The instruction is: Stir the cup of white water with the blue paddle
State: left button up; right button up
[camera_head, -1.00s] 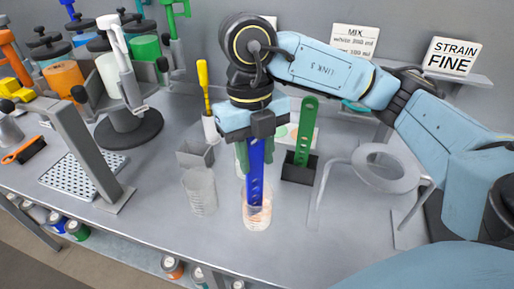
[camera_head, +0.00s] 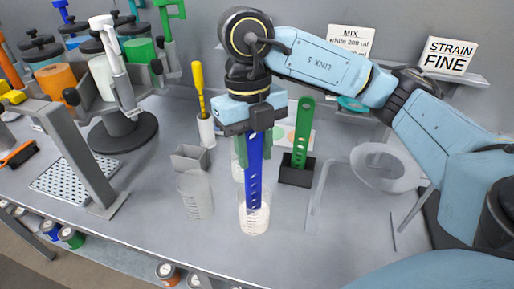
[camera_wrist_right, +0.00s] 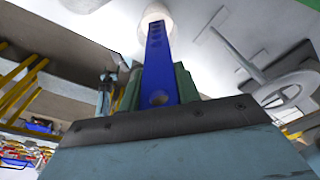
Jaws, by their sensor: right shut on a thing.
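The blue paddle (camera_head: 254,170) is a long flat strip with holes. My right gripper (camera_head: 250,140) is shut on its upper part and holds it nearly upright. Its lower end is inside a clear cup (camera_head: 254,217) with whitish liquid, near the front of the bench. In the right wrist view the blue paddle (camera_wrist_right: 157,60) runs from the green fingers of my right gripper (camera_wrist_right: 158,88) to a pale round cup (camera_wrist_right: 155,18). How deep the tip reaches is hard to tell. My left gripper is not in view.
A clear empty-looking beaker (camera_head: 196,194) stands left of the cup. A green paddle (camera_head: 302,135) stands in a black holder (camera_head: 297,171) behind right. A ring stand (camera_head: 385,168) is to the right. A yellow-handled tool (camera_head: 198,85) stands in a white holder. The front bench strip is clear.

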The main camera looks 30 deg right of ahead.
jog(key=shift+s, duration=0.2)
jog(key=shift+a+r, duration=0.1)
jog(key=shift+r, duration=0.05)
notch_tip(320, 180, up, 14)
jog(key=p, duration=1.2)
